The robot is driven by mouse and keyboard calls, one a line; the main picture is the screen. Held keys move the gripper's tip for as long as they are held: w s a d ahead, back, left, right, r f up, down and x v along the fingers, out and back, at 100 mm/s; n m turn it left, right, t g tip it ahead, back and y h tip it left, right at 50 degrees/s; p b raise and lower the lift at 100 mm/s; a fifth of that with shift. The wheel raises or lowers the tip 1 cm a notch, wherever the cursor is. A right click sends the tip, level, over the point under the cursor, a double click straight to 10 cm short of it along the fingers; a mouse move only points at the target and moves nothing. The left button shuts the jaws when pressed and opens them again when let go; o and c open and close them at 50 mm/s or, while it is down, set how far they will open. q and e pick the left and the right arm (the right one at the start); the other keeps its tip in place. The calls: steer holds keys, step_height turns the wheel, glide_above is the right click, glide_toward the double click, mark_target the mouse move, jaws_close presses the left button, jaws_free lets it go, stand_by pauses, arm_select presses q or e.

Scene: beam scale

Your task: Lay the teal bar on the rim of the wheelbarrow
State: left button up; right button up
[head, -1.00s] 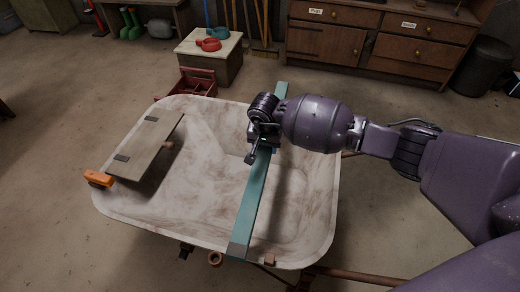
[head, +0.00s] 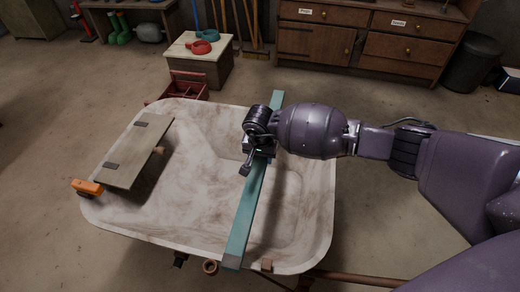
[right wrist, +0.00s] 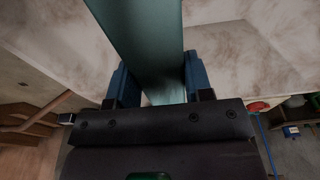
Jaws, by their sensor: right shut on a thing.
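The pale, stained wheelbarrow tray (head: 185,215) fills the middle of the head view. The long teal bar (head: 249,210) spans it from the far rim to the near rim, right of centre. Its near end is at the near rim and its far end reaches past the far rim. I cannot tell whether either end touches. My right gripper (head: 258,146) is shut on the bar beyond its middle. In the right wrist view the bar (right wrist: 145,35) passes between the two blue fingers (right wrist: 158,88). My left gripper is not in view.
A wooden board (head: 137,152) with dark strips lies at the tray's left side, near an orange block (head: 87,187). A red crate (head: 188,86) and a small table (head: 199,62) stand behind. Drawers (head: 375,38) line the back. Floor left is clear.

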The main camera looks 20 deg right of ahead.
steer(key=shift+f+b, duration=0.65)
steer(key=shift+f, duration=1.2)
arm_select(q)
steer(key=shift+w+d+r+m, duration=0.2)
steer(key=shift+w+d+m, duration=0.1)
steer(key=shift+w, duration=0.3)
arm_select(e)
steer(key=shift+f, duration=0.25)
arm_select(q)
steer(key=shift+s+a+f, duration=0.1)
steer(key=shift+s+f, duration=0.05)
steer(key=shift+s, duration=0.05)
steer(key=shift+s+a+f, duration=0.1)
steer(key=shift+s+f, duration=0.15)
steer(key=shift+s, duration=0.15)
arm_select(e)
steer(key=shift+f, duration=0.1)
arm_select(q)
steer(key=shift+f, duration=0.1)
arm_select(e)
steer(key=shift+f, duration=0.2)
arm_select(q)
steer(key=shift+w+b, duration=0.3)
arm_select(e)
steer(key=shift+f, duration=0.3)
steer(key=shift+f, duration=0.1)
